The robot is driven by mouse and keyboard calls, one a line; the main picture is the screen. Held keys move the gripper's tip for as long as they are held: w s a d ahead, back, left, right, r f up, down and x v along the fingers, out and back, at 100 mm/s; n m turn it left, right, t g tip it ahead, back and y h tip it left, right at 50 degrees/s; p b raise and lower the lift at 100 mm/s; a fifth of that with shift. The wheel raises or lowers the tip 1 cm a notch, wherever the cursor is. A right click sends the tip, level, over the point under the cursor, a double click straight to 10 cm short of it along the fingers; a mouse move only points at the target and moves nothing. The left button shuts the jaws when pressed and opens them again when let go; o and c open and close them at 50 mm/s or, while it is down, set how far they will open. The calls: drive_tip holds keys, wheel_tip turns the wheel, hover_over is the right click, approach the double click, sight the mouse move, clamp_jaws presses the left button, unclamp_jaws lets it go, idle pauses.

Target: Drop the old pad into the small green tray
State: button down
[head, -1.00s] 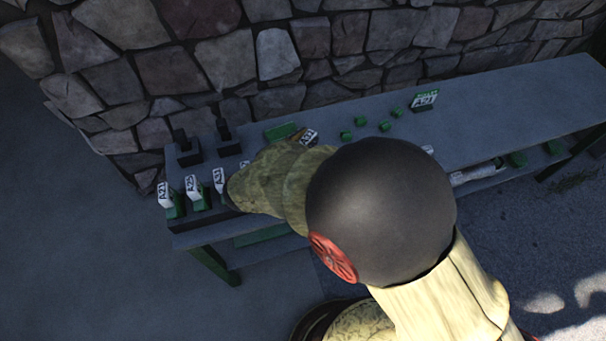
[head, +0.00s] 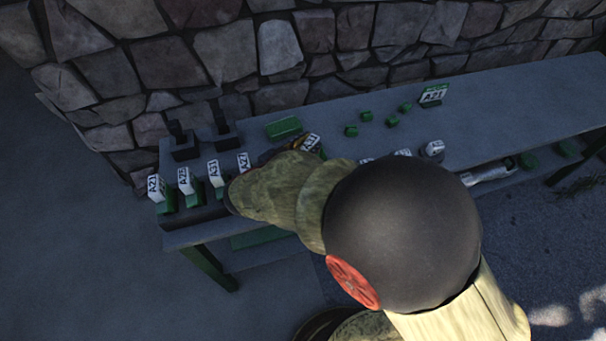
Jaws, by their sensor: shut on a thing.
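A small green tray-like block (head: 284,127) lies near the back edge of the bench, left of the middle. It looks like the small green tray, but its inside is too dark to make out. My arm reaches over the bench from the lower right, and its wrist hides the space just in front of the tray. My gripper is hidden behind the wrist. I cannot make out the old pad. A brown-orange thing shows partly beside the wrist, too covered to identify.
The grey bench (head: 520,105) stands against a stone wall. Labelled green holders (head: 166,205) line its left front. Two dark stands (head: 185,150) are behind them. Several small green blocks (head: 393,121) and a labelled sign (head: 433,93) stand toward the back. The bench's right part is clear.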

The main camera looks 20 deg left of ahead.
drive_tip(key=shift+r, duration=0.1)
drive_tip(key=c, duration=1.5)
unclamp_jaws()
drive_tip(key=shift+s, duration=0.1)
drive_tip(key=v, duration=1.2)
